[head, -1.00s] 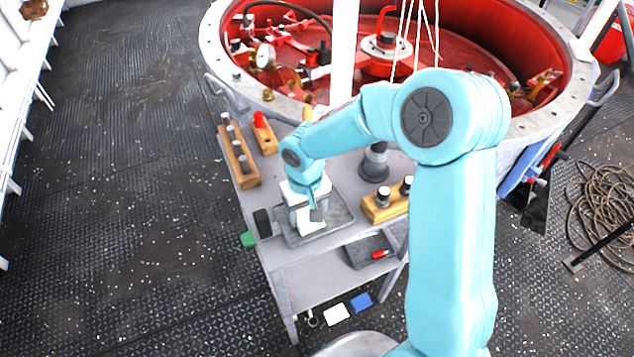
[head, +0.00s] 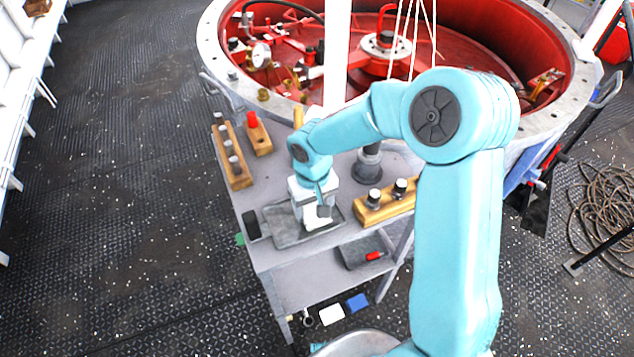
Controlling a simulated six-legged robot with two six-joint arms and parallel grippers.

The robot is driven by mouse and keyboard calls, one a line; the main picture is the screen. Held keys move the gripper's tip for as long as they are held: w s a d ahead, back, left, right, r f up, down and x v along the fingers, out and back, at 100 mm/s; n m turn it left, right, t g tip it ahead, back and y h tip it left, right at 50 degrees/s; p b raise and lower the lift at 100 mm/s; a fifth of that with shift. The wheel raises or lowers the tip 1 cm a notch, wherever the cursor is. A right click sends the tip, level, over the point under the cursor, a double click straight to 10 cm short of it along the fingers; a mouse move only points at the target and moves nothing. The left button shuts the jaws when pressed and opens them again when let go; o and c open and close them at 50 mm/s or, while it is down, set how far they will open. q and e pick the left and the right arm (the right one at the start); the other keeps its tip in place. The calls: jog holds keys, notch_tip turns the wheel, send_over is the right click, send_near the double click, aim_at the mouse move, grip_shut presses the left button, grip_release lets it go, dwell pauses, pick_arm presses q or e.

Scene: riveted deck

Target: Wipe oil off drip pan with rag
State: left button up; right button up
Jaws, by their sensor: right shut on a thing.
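The drip pan (head: 283,238) is a shallow grey tray on the grey cart top, near its front left corner. My right gripper (head: 318,216) points down over the right part of the pan. It is shut on the white rag (head: 318,222), which shows below the fingers and seems to touch the pan floor. The fingertips are partly hidden by the rag and the wrist. I cannot make out any oil on the pan. My left gripper is not in view.
On the cart (head: 237,200) stand wooden blocks with metal pegs (head: 232,160), (head: 388,203), a block with a red piece (head: 254,134) and a dark cylindrical stand (head: 368,165). A large red-lined ring (head: 560,110) stands behind. A grey tray (head: 360,252) sits on the lower shelf.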

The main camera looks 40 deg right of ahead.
notch_tip(320, 180, up, 2)
jog(key=shift+w+r, duration=0.1)
jog(key=shift+a+r+p, duration=0.25)
jog(key=shift+r+p, duration=0.3)
jog(key=shift+p, duration=0.05)
notch_tip(320, 180, up, 2)
jog(key=shift+d+r+p, duration=0.1)
jog(key=shift+p, duration=0.75)
jog(key=shift+r+p, duration=0.5)
jog(key=shift+r, duration=0.25)
jog(key=shift+r+p, duration=0.3)
jog(key=shift+r, duration=0.2)
jog(key=shift+f, duration=0.1)
